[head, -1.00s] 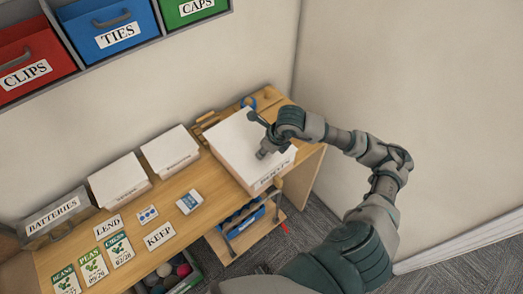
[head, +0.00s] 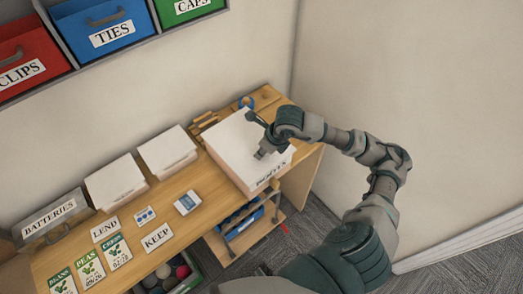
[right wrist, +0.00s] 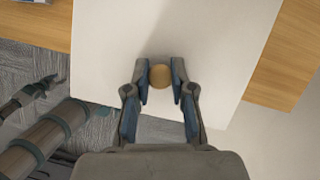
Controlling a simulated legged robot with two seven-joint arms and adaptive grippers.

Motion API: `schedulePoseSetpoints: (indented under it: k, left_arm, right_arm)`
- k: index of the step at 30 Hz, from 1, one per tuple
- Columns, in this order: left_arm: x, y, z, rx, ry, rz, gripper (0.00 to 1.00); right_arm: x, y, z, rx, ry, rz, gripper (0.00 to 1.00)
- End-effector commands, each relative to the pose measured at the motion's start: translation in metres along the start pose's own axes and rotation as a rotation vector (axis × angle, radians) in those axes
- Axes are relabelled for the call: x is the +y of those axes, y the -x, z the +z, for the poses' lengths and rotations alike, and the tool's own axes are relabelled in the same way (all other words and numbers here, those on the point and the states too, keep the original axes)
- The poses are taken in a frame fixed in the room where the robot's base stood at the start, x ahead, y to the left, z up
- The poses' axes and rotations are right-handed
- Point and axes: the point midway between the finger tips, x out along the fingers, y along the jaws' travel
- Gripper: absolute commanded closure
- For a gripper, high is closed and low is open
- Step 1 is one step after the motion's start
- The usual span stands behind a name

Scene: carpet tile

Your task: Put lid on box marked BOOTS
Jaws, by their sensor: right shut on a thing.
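The box marked BOOTS (head: 232,171) stands at the right end of the wooden desk. Its white lid (head: 233,132) lies over its top, and the label (head: 272,178) shows on the front just below the lid's edge, partly covered. My right gripper (head: 261,153) is over the lid. In the right wrist view, my right gripper (right wrist: 160,75) is shut on a round wooden knob (right wrist: 160,76) on the white lid (right wrist: 190,40). Whether the lid is fully seated on all sides cannot be told.
Two white boxes (head: 116,183) and a BATTERIES box (head: 50,218) stand along the wall. Cards, labels (head: 158,237) and a small blue-white packet (head: 187,202) lie on the desk. Blue tape (head: 246,102) is behind the BOOTS box. Coloured bins (head: 110,30) hang above.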

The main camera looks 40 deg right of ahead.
Motion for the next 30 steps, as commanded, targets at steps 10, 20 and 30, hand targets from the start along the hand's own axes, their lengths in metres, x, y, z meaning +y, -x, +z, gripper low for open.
schedulePoseSetpoints:
  k: [10, 20, 30]
  left_arm:
    - [0.009, 0.000, -0.002, 0.002, 0.000, 0.010, 0.48]
    - [0.002, 0.000, 0.000, 0.001, -0.001, 0.003, 0.48]
    - [0.003, 0.000, -0.001, 0.001, -0.001, 0.004, 0.48]
  right_arm:
    - [0.003, 0.000, 0.001, 0.001, 0.002, -0.003, 0.48]
    - [0.000, 0.015, 0.001, -0.003, 0.001, -0.002, 0.48]
    - [0.002, 0.088, 0.002, -0.003, 0.002, -0.004, 0.48]
